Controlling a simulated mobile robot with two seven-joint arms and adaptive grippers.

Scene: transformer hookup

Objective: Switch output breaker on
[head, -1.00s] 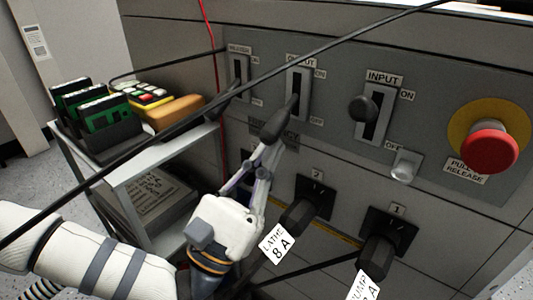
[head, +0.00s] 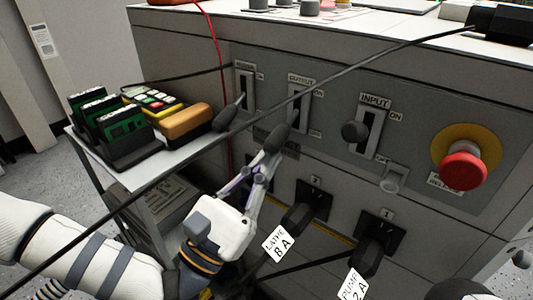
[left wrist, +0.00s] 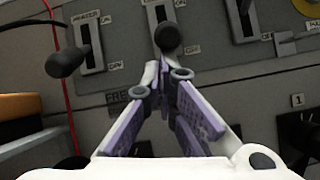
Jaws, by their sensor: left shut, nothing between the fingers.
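The output breaker is a vertical slot (head: 299,100) labelled OUTPUT, with ON above and OFF below. Its dark lever knob (head: 277,138) sticks out and hangs low, beside the slot's lower end. In the left wrist view the knob (left wrist: 168,38) is just beyond the fingertips. My left gripper (head: 269,160) is shut and empty, its tips right below the knob; whether they touch cannot be told. The left wrist view shows the same gripper (left wrist: 165,75) with its tips together.
The INPUT breaker (head: 369,132) and the red emergency button (head: 463,165) are right. Another lever (head: 227,117) is left. Plugs tagged LATHE (head: 298,218) and PUMP (head: 372,258) sit below. A black cable crosses in front. A cart (head: 158,175) carries devices at left.

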